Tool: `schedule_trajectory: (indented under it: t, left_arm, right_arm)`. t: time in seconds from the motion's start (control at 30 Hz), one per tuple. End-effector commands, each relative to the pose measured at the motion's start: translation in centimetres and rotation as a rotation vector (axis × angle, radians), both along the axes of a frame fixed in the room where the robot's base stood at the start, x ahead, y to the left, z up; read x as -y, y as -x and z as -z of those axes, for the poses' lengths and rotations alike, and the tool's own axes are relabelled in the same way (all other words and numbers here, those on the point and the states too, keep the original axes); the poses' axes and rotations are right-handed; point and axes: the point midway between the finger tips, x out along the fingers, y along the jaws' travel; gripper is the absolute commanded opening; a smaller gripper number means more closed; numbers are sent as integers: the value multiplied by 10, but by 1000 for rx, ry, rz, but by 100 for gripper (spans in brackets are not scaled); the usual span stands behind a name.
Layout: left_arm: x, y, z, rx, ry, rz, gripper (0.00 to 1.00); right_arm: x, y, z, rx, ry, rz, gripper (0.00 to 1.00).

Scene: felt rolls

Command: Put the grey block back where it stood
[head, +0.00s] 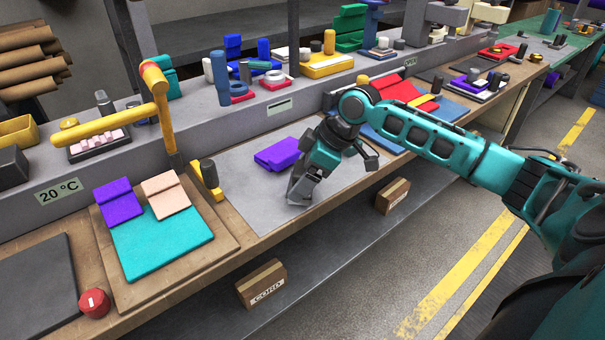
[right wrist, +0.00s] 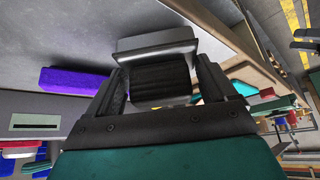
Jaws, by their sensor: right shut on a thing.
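My right gripper (head: 310,175) reaches in from the right over the grey mat (head: 248,186). It is shut on the grey block (head: 300,190). In the right wrist view the block (right wrist: 155,42) shows a pale flat body with a dark round grip (right wrist: 158,82) between the two fingers. The block is low over the front part of the mat; I cannot tell whether it touches. A purple folded felt (head: 278,154) lies on the mat to the left of the block, apart from it; it also shows in the right wrist view (right wrist: 78,80). My left gripper is not in view.
A yellow holder with a dark knob (head: 207,180) stands left of the mat. Further left, a board (head: 180,273) carries teal, purple and pink felts below a yellow lever (head: 160,100). A red round button (head: 94,303) is at the front edge. Boxes sit on the lower shelf.

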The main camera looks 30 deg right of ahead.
Motion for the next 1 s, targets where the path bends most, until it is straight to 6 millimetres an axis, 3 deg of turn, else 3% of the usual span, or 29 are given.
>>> schedule_trajectory:
  t: [0.67,0.7,0.83,1.0]
  left_arm:
    - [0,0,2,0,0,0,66]
    - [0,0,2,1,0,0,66]
    - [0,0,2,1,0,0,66]
    - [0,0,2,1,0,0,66]
  right_arm:
    - [0,-1,8,4,-2,0,36]
    - [0,-1,8,4,-2,0,87]
    - [0,-1,8,3,-1,0,99]
    - [0,0,9,1,-1,0,100]
